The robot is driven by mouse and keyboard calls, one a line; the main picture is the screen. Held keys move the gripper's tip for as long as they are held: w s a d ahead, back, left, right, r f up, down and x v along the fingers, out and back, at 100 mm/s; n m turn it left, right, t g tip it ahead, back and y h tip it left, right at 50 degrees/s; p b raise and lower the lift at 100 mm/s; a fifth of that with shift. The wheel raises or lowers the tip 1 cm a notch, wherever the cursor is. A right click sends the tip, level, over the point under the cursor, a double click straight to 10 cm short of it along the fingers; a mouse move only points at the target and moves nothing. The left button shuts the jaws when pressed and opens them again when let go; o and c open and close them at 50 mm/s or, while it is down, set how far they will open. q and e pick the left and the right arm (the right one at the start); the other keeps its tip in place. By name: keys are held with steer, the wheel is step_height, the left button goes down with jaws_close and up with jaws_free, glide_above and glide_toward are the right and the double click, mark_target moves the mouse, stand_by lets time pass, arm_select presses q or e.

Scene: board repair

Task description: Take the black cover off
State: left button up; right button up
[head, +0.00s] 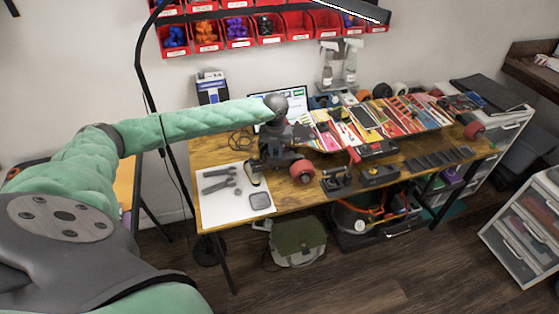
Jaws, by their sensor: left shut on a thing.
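The skateboard (400,116), with a colorful patterned surface and orange-red wheels, lies upside down across the wooden table. Several dark parts lie on and beside it; I cannot tell for sure which one is the black cover. My left arm reaches in from the left and bends down at the wrist over the table's left part. My left gripper (262,165) is low, between the white mat and the board's left end. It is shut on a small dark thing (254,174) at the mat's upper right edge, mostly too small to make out. My right gripper is not in view.
The white mat (215,211) holds dark pliers-like tools (218,181) and a grey square dish (260,201). Spray bottles (350,64) and a laptop (296,97) stand behind. The mat's lower left is clear.

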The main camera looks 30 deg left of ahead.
arm_select(q)
steer(key=shift+r+p, duration=0.65)
steer(key=shift+r, duration=1.65)
step_height(320, 180, up, 7)
steer(key=p, duration=0.1)
steer(key=shift+p, duration=0.4)
